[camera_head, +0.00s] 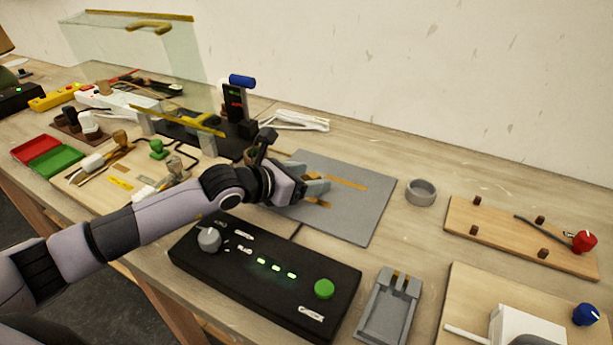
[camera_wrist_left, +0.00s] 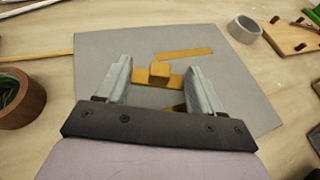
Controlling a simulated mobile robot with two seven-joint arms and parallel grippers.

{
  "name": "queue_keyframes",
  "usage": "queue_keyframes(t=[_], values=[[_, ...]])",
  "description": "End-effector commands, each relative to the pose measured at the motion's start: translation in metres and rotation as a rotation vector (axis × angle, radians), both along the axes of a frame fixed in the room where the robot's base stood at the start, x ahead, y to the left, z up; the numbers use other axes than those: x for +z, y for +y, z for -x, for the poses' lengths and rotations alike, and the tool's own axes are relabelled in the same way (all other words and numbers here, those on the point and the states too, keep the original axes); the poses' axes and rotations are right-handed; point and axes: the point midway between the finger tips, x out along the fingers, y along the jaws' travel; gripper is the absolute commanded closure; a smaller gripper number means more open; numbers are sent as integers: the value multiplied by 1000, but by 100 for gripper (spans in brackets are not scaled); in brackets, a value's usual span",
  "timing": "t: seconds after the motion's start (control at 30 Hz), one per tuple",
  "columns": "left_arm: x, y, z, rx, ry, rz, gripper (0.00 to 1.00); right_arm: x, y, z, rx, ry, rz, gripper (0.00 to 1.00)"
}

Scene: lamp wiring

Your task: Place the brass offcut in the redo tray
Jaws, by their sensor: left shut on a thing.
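My left gripper (camera_head: 318,186) is over the grey mat, its fingers set apart. In the left wrist view, a brass piece with a small raised block, the brass offcut (camera_wrist_left: 159,72), lies between the fingertips of the gripper (camera_wrist_left: 157,80), which is shut on it. Whether it is clear of the mat I cannot tell. A red tray (camera_head: 35,148) and a green tray (camera_head: 57,162) sit side by side at the far left; I see no label telling which is the redo tray.
The grey mat (camera_head: 365,215) also holds a flat brass strip (camera_head: 347,183). A black control box (camera_head: 265,275) stands in front, a grey ring (camera_head: 420,192) at right. Tools on a board, a black stand (camera_head: 236,105) and a glass screen (camera_head: 140,50) crowd the left side.

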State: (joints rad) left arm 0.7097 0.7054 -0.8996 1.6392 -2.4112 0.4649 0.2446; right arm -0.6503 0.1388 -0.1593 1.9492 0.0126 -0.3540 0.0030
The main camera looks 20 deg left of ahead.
Motion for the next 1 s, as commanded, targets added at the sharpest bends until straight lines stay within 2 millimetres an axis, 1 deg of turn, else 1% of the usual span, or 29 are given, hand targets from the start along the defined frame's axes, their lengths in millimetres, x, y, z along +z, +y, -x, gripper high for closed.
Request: queue_keyframes(t=[0.17, 0.2, 0.23, 0.27, 0.53, 0.67, 0.7, 0.87, 1.0], values=[[-4, 0, 0, -1, 0, 2, 62, -5, 0, 0, 0, -1, 0, 57], [-2, 0, 0, 0, 0, 1, 23, -4, 0, 0, 0, 0, 0, 57], [-2, 0, 0, 0, 0, 1, 14, -3, 0, 0, 1, 0, 1, 57], [-2, 0, 0, 0, 0, 1, 8, -3, 0, 0, 1, 0, 1, 57], [-1, 0, 0, 0, 0, 0, 8, -3, 0, -1, 1, -1, 1, 57], [3, 0, 0, 0, -1, -1, 8, 3, 0, -1, 1, -1, 1, 57], [2, 2, 2, 0, 0, 0, 8, 1, 0, -1, 1, -2, 0, 57], [9, 13, 18, 1, 0, 0, 8, -1, 0, -1, 1, -3, 0, 57], [17, 25, 37, 1, 2, -1, 8, -4, 0, -1, 1, -2, 0, 57]])
